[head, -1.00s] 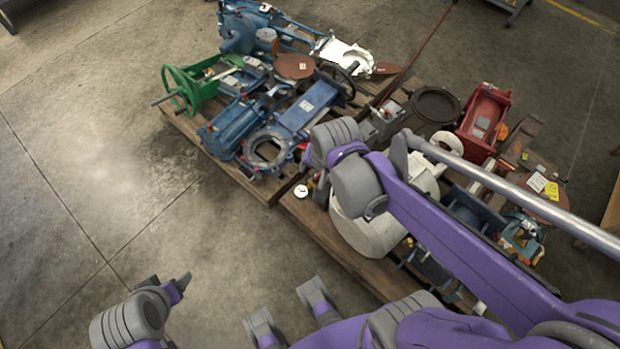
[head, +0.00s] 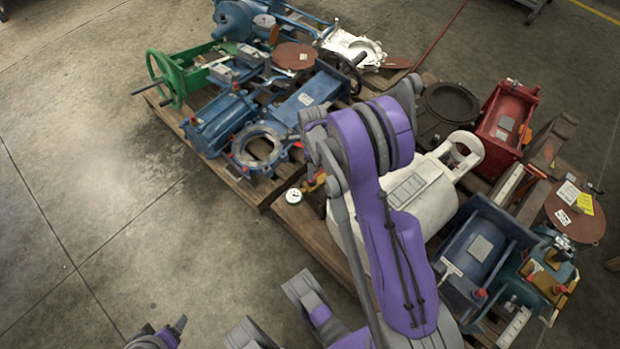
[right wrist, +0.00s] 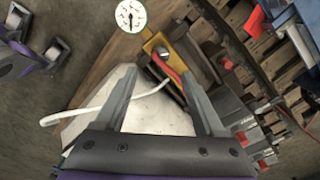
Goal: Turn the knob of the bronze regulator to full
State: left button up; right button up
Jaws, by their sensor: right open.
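The bronze regulator (right wrist: 153,42) shows in the right wrist view as a yellowish-bronze body with a grey round knob (right wrist: 163,54) and a red part beside it. A white round gauge (right wrist: 131,15) sits beside it. In the head view the gauge (head: 293,196) shows at the pallet edge, and my right arm hides most of the regulator. My right gripper (right wrist: 158,72) is open, its fingers pointing toward the regulator; the knob appears just beyond and between the fingertips. Contact cannot be told. My left gripper (head: 172,331) is only partly in view at the bottom edge.
A large white housing (head: 436,205) lies under my right arm. Blue valves (head: 218,122), a green handwheel unit (head: 178,75), a red casting (head: 507,118) and a blue motor unit (head: 476,249) crowd the pallets. The concrete floor (head: 90,190) at left is clear.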

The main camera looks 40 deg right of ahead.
aim_at(312, 181)
notch_tip(312, 181, down, 9)
jog(key=shift+f+b, duration=0.1)
jog(key=shift+b, duration=1.05)
jog(key=shift+c, duration=0.3)
grip_shut()
